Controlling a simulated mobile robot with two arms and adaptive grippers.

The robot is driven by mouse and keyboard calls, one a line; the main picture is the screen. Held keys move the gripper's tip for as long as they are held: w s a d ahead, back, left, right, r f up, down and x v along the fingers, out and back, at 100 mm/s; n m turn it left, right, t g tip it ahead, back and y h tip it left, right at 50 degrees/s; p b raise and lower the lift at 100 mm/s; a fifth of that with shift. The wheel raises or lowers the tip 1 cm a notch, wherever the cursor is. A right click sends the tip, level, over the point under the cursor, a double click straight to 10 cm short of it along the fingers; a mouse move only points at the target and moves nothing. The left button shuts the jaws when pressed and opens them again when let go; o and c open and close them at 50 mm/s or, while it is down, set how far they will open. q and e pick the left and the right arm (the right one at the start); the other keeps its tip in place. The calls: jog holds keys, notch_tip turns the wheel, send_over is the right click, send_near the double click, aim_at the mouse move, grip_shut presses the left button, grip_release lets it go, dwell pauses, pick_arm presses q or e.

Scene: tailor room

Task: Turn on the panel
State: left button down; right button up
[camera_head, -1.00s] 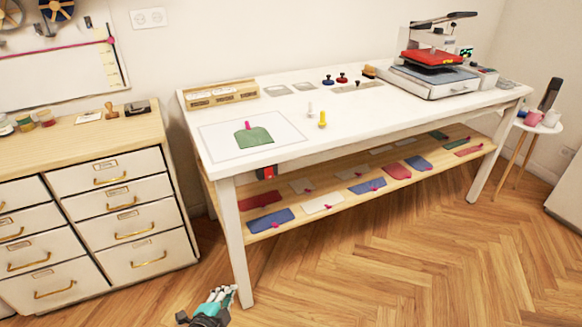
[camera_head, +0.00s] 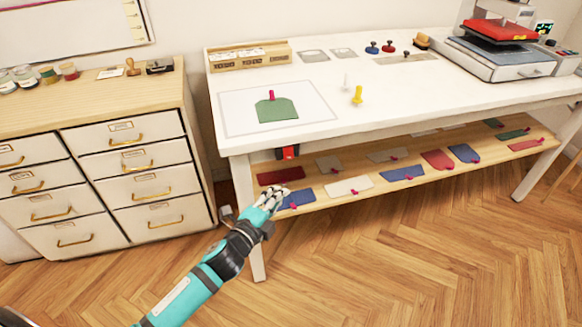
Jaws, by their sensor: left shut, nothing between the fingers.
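My left arm comes in from the lower left, and its gripper (camera_head: 272,196) is shut and empty. In the picture it overlaps the front of the low wooden shelf, near a blue cloth piece (camera_head: 300,199); I cannot tell whether it touches anything. A small black box with a red part (camera_head: 288,153) hangs under the table's front edge, above and a little right of the gripper. A small dark panel with a lit green display (camera_head: 543,28) stands behind the heat press at the far right, far from the gripper. My right gripper is not in view.
The white table (camera_head: 420,112) carries a green cloth piece (camera_head: 276,110), a yellow pin (camera_head: 357,96) and the red-topped press (camera_head: 500,32). The table's front left leg (camera_head: 246,200) is close to my gripper. A drawer cabinet (camera_head: 165,186) stands left. Floor in front is clear.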

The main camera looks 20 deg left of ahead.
aim_at(289, 154)
pick_arm(q)
jog(key=a+x, duration=0.2)
jog(key=x, duration=0.9)
jog(key=shift+w+a, duration=0.3)
jog(key=shift+w, duration=0.3)
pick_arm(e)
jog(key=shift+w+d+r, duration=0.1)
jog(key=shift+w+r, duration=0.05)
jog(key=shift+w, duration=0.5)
pick_arm(q)
jog(key=shift+f, duration=0.15)
